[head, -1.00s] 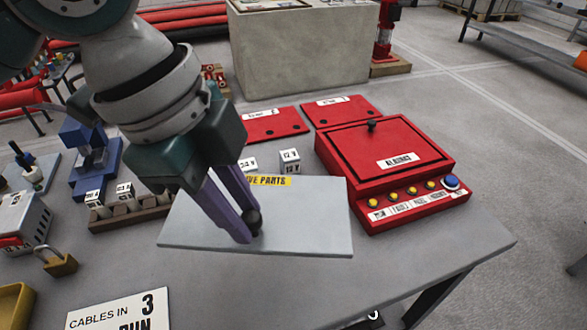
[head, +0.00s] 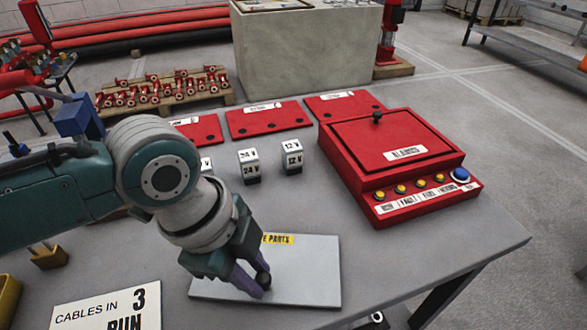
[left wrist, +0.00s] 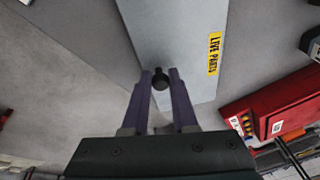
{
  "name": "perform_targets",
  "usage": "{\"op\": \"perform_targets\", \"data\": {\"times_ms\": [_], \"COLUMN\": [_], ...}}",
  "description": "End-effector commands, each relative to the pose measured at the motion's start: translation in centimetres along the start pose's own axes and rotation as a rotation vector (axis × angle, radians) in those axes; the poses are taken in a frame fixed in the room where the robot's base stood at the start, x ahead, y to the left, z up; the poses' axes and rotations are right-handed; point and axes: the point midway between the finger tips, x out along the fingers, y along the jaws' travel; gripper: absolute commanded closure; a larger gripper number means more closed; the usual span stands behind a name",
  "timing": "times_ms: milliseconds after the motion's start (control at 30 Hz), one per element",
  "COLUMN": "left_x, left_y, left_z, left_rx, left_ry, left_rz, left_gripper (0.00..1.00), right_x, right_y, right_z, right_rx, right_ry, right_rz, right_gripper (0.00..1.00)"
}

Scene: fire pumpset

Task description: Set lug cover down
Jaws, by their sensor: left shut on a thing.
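The lug cover (head: 313,275) is a flat grey plate with a yellow "LIVE PARTS" label (head: 278,239) and a black knob (head: 264,280). My left gripper (head: 253,285) is shut on the knob, its purple fingers pointing down at the plate. The cover is flat over the near part of the table, close to the front edge; I cannot tell whether it touches the tabletop. In the left wrist view the knob (left wrist: 160,78) sits between the fingertips, with the plate (left wrist: 180,35) beyond it. My arm hides the plate's back left part. My right gripper is not in view.
A red box (head: 395,160) with buttons stands at the right of the table (head: 440,235). Several red plates (head: 264,121) and small terminal blocks (head: 249,168) are behind the cover. A "CABLES IN" sign (head: 105,310) lies front left. The tabletop right of the cover is clear.

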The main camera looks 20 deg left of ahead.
Motion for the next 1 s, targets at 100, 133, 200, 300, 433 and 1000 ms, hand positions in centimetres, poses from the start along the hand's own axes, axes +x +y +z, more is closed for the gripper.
{"op": "perform_targets", "data": {"times_ms": [100,133,200,300,433,1000], "left_x": [0.0,0.1,0.3,0.2,0.2,-4.6], "left_y": [0.0,0.0,0.0,0.0,0.0,-0.1], "left_z": [0.0,0.0,0.1,0.1,0.1,0.0], "left_rx": [0.000,0.000,-0.001,-0.001,-0.001,0.000], "left_ry": [0.000,0.000,0.000,0.000,0.000,-0.001], "left_rz": [-0.001,-0.001,0.000,0.000,0.000,-0.002], "left_gripper": [1.00,1.00,0.73,0.61,0.47,0.44], "right_x": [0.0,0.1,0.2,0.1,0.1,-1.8], "right_y": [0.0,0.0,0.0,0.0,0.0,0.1], "right_z": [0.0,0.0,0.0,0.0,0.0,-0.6], "right_rx": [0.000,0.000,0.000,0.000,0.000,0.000], "right_ry": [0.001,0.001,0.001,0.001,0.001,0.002], "right_rz": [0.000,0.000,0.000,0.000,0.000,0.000], "right_gripper": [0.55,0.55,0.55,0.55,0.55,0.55]}}
